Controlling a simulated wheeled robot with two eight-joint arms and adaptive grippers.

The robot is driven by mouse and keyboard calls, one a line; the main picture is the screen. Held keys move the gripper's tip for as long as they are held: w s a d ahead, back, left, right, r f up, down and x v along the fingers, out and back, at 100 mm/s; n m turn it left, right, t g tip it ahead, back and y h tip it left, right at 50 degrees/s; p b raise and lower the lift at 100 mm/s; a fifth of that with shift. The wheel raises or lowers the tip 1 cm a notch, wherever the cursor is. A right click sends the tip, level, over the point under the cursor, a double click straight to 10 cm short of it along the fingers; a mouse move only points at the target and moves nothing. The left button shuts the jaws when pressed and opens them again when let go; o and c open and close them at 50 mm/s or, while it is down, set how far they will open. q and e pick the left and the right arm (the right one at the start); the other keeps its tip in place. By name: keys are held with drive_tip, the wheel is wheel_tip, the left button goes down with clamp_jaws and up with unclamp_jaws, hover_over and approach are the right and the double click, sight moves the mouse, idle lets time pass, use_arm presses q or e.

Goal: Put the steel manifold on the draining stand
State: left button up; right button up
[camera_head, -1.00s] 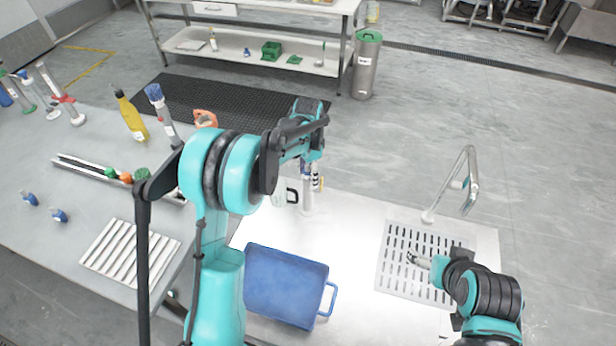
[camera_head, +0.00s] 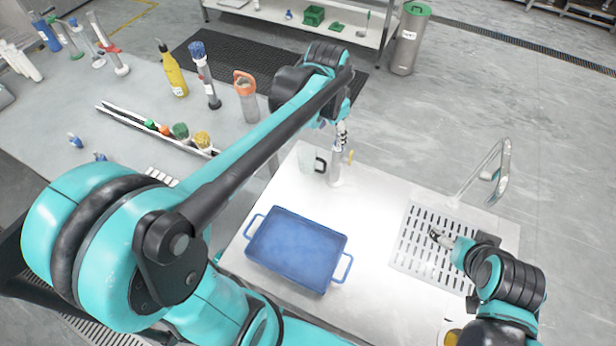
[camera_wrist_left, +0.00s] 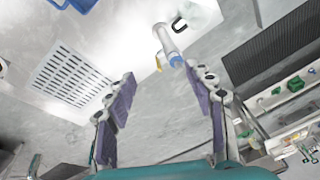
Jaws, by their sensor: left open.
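A pale metallic upright cylinder (camera_head: 336,165) with a yellow side piece stands at the back of the steel table; I cannot tell for sure that it is the manifold. In the left wrist view the cylinder (camera_wrist_left: 168,42) shows a blue end close to the right finger. My left gripper (camera_wrist_left: 160,78) is open and empty, with the cylinder beyond its fingertips; in the head view it (camera_head: 341,130) hangs just above the cylinder. A slotted draining surface (camera_head: 418,228) lies at the table's right. My right gripper (camera_head: 437,237) is above it, its finger gap unclear.
A blue tray (camera_head: 297,248) with side handles lies mid-table. A clear jug (camera_head: 307,160) with a dark handle stands beside the cylinder. A curved faucet (camera_head: 488,165) rises at the right. Bottles, including a yellow one (camera_head: 175,75), stand on the left grey table.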

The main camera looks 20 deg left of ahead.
use_arm(q)
drive_tip(key=s+f+n+t, duration=0.2)
drive_tip(key=s+n+t, duration=0.2)
drive_tip(key=s, duration=1.1)
drive_tip(key=shift+s+f+n, duration=0.15)
drive_tip(key=shift+s+n, duration=0.15)
drive_tip(key=shift+n, duration=0.5)
wheel_tip(320, 180, down, 4)
drive_tip(key=b, duration=0.3)
drive_tip(key=shift+b, duration=0.3)
